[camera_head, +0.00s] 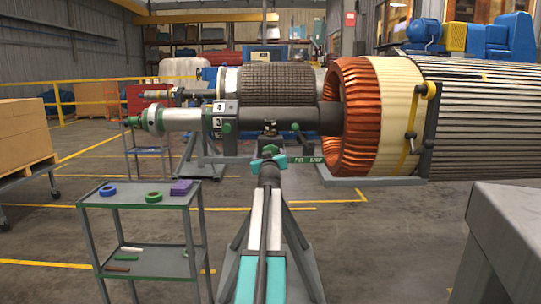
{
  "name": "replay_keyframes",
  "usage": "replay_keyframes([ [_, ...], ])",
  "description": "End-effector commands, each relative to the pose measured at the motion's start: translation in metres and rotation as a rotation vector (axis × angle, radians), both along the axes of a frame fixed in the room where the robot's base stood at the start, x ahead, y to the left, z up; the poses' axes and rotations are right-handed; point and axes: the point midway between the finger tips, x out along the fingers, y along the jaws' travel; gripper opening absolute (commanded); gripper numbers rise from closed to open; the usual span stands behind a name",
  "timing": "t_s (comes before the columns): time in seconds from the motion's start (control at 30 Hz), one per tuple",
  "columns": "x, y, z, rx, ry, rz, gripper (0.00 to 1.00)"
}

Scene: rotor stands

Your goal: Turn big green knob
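A large green lobed shape, which looks like the big green knob (266,164), is near the centre, below the rotor shaft. My arm reaches up from the bottom middle, and its dark end with my gripper (270,177) overlaps the knob's lower side. I cannot tell whether it touches the knob. The fingers are too small and dark to tell open from shut. Smaller green knobs show on the shaft support, one at left (226,128) and one at right (295,127).
The rotor shaft (185,120) and copper winding (350,115) stand just behind the knob. A grey cart (150,210) with tape rolls is at left. A grey bench (510,225) is at right. Floor between them and my arm is mostly clear.

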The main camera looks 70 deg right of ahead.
Motion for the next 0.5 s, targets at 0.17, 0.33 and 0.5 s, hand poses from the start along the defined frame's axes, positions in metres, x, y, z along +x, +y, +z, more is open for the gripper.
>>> replay_keyframes([
  [0.17,-0.0025,-0.0012,0.0010,-0.003,0.000,-0.004,0.74],
  [0.33,-0.0041,0.0003,0.0016,-0.004,0.000,-0.004,0.74],
  [0.5,-0.0070,0.0072,0.0021,-0.004,-0.001,-0.005,0.74],
])
